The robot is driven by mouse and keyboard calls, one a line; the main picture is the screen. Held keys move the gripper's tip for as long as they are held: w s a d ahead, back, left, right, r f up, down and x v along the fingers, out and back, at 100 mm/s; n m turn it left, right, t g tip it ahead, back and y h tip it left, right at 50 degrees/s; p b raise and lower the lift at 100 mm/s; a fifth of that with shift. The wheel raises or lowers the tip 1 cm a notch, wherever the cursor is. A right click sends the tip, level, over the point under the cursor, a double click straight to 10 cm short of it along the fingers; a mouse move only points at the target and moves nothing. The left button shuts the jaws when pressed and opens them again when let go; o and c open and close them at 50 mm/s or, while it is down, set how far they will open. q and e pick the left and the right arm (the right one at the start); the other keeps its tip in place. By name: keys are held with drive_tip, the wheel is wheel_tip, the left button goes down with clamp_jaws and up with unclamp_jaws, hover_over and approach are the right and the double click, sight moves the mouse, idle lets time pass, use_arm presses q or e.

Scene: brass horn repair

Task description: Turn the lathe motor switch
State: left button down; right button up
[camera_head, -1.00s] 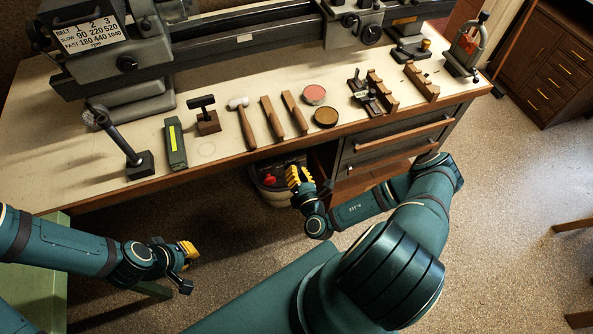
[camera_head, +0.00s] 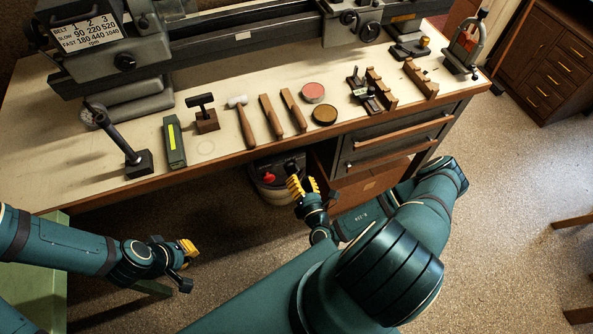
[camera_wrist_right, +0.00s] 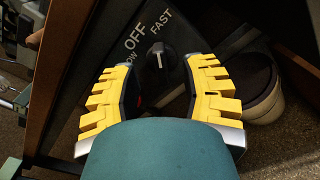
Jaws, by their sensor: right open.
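The motor switch is a black knob (camera_wrist_right: 160,59) with a white pointer line on a dark plate (camera_wrist_right: 128,48). The plate carries the words OFF and FAST and a partly hidden SLOW. The pointer points up in the right wrist view; I cannot tell which label it is set at. My right gripper (camera_head: 303,187) is open and empty below the bench front. In the right wrist view its yellow fingers (camera_wrist_right: 158,82) stand either side of the knob; contact is not visible. My left gripper (camera_head: 187,264) is far from the switch, at lower left, its opening unclear.
The lathe (camera_head: 225,42) stands on the bench (camera_head: 60,155), with hand tools along its front. A drawer unit (camera_head: 390,143) is right of my right gripper. A bin (camera_head: 270,185) stands under the bench and shows beside the right finger in the wrist view (camera_wrist_right: 262,92).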

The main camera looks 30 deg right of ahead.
drive_tip(key=v, duration=0.7)
drive_tip(key=shift+s, duration=0.3)
drive_tip(key=shift+a, duration=0.1)
